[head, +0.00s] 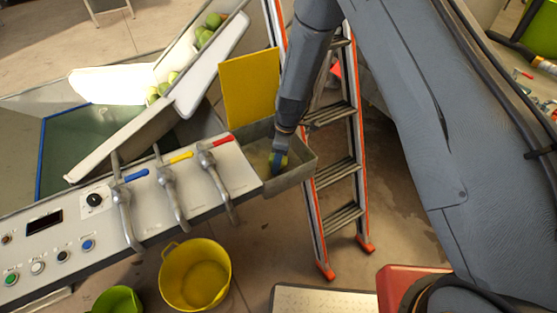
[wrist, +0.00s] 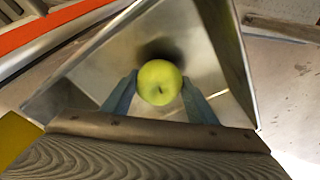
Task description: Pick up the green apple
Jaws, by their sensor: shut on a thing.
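A green apple (wrist: 160,83) sits between the two fingers of my gripper (wrist: 158,90) in the wrist view, with a finger against each side. In the head view my gripper (head: 279,160) reaches down into a small grey metal tray (head: 300,172) at the right end of the press panel. Only a small yellow-green part of the apple shows there, beside the fingers. In the wrist view the tray's metal walls (wrist: 232,60) surround the apple. A dark shadow lies on the metal just behind it. I cannot tell whether the apple touches the tray floor.
Several green apples (head: 207,38) lie in the white chute at upper left. A yellow panel (head: 249,88) stands behind the tray. An orange-edged stepladder (head: 340,170) stands close on the right. Taps with coloured levers (head: 207,160) line the panel. A yellow bucket (head: 196,275) stands below.

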